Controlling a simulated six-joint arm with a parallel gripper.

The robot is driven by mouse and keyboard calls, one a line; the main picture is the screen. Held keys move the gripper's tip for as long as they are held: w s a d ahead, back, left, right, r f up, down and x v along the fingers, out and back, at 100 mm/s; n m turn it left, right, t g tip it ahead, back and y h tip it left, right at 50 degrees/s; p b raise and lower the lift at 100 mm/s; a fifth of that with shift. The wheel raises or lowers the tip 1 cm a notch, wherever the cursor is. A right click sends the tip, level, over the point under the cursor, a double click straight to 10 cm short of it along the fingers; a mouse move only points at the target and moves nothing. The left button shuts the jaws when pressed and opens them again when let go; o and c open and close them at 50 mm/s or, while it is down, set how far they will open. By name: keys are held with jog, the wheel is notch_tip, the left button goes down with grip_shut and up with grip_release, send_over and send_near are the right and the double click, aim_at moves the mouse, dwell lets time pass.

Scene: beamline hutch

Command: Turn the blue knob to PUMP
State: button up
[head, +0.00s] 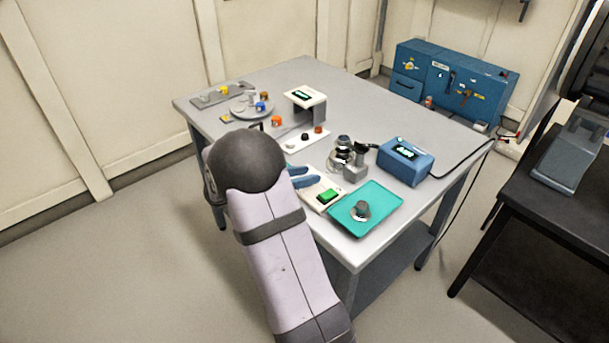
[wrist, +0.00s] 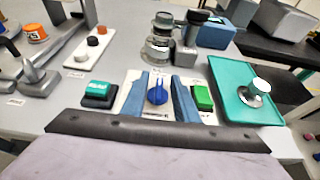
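The blue knob (wrist: 157,93) stands on a pale control panel (wrist: 130,101) in the middle of the wrist view. Its narrow grip appears to point nearly straight away from me. The small lettering near it is too blurred to read. My gripper (wrist: 159,80) has its two blue-grey fingers apart, one on each side of the knob, with a visible gap to each. In the head view my gripper (head: 303,177) is low over the panel (head: 313,197), and my arm and fingers hide the knob.
A green button (wrist: 203,97) is just right of the right finger, and a small green-topped block (wrist: 97,89) is to the left. A teal tray (head: 385,197) holds a metal knob-like part (head: 360,210). A metal stacked fixture (head: 341,150) and a blue display box (head: 406,161) stand behind.

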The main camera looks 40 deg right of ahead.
grip_shut()
jog(key=shift+m+g+p, duration=0.4)
jog(key=shift+g+p, duration=0.05)
jog(key=shift+g, duration=0.05)
jog(key=shift+w+r+m+g+p, duration=0.1)
jog(key=shift+m+g+p, duration=0.35)
jog(key=shift+m+g, duration=0.2)
jog(key=shift+m+g+y+p, duration=0.4)
jog(key=shift+m+g+p, duration=0.2)
jog(key=shift+m+g, duration=0.5)
jog(key=m+g+y, duration=0.1)
jog(key=m+g, duration=0.1)
jog(key=shift+w+g, duration=0.1)
jog(key=shift+g, duration=0.25)
jog(key=shift+m+g+y, duration=0.6)
jog(key=shift+m, duration=0.15)
jog(key=shift+m+g+y, duration=0.5)
jog(key=shift+m+g, duration=0.2)
jog(key=shift+d, duration=0.1)
